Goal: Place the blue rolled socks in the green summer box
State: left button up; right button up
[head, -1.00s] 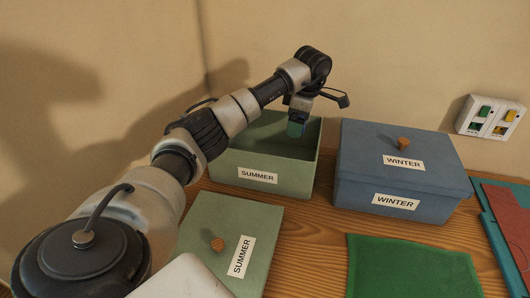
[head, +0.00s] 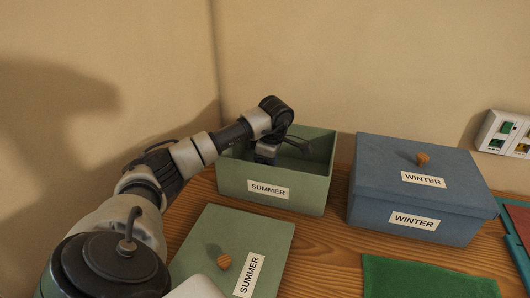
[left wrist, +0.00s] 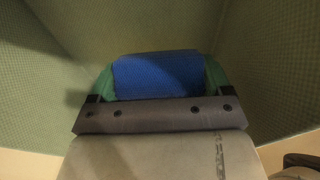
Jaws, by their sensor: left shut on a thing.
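The green summer box (head: 300,195) stands open on the wooden surface, with a SUMMER label on its front. My left gripper (head: 266,156) reaches down inside it, and its fingertips are hidden behind the front wall in the head view. In the left wrist view the left gripper (left wrist: 158,82) is shut on the blue rolled socks (left wrist: 156,75), which sit between its green fingers. The box's green inner walls (left wrist: 265,70) surround them. Whether the socks touch the box floor I cannot tell. My right gripper is not in view.
The box's green lid (head: 215,240), with a wooden knob, lies flat in front of the box. A closed blue WINTER box (head: 390,205) stands to the right. A green cloth (head: 420,280) lies at the front right. A wall panel (head: 503,133) is at the far right.

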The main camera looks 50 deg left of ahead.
pick_arm(q)
jog(key=shift+s+f, duration=0.1)
jog(key=shift+f, duration=2)
jog(key=o, duration=0.8)
jog(key=shift+f, duration=0.1)
jog(key=r, duration=0.4)
jog(key=d+r, duration=0.1)
jog(key=r, duration=0.7)
jog(key=shift+w+d+r, duration=0.1)
jog(key=shift+w+d, duration=0.15)
jog(key=shift+w, duration=0.15)
